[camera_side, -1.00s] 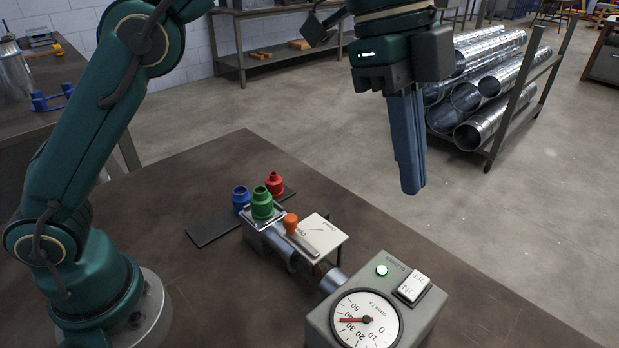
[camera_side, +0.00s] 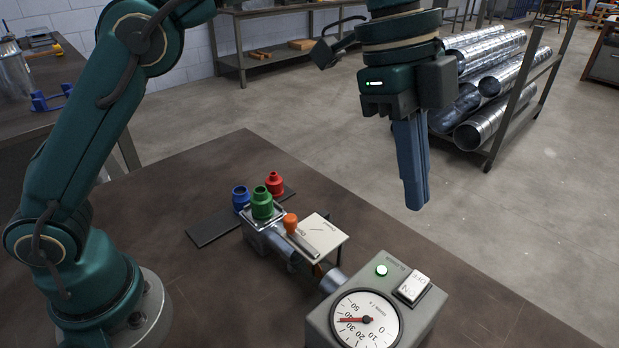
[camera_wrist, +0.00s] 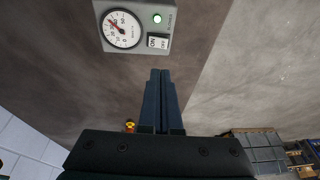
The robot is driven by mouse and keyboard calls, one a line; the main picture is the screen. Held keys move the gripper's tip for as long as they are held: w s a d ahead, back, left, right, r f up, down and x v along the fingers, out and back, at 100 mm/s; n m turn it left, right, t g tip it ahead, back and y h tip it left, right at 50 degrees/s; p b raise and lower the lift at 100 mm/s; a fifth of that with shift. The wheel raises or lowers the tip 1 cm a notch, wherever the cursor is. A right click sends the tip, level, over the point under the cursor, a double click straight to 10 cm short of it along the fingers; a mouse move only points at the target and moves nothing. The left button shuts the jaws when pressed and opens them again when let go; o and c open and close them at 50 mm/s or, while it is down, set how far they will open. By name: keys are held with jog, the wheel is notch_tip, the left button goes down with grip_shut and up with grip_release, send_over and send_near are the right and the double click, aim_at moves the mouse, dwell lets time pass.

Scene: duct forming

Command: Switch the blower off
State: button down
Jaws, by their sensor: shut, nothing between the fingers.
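The blower box (camera_side: 415,322) is a grey housing at the front of the table, with a round dial (camera_side: 366,320), a lit green lamp (camera_side: 381,270) and a white rocker switch (camera_side: 413,287) marked ON and OFF. In the wrist view the box (camera_wrist: 139,49) is at the top, with the switch (camera_wrist: 158,42) at its right corner and the lamp (camera_wrist: 157,18) lit. The dial needle stands off zero. My gripper (camera_side: 416,205) is shut and empty, pointing down, in the air above and behind the switch. It also shows in the wrist view (camera_wrist: 160,72).
A duct with an orange-knobbed lever (camera_side: 291,222) and a pale plate (camera_side: 322,234) joins the box. The table right of the box is clear.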

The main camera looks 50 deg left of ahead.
aim_at(418, 277)
jog(key=x, duration=0.7)
jog(key=a+x, duration=0.1)
jog(key=x, duration=0.2)
jog(key=shift+w+d+f, duration=0.15)
jog(key=shift+f, duration=0.2)
jog(key=shift+w+f, duration=0.1)
jog(key=shift+f, duration=0.4)
jog(key=shift+w+f, duration=0.15)
jog(key=shift+f, duration=0.15)
jog(key=shift+s+r, duration=0.15)
jog(key=shift+s, duration=0.65)
jog(key=shift+r, duration=0.1)
jog(key=d+v, duration=0.1)
jog(key=v, duration=1.2)
jog(key=shift+s+r, duration=0.2)
jog(key=shift+r, duration=0.25)
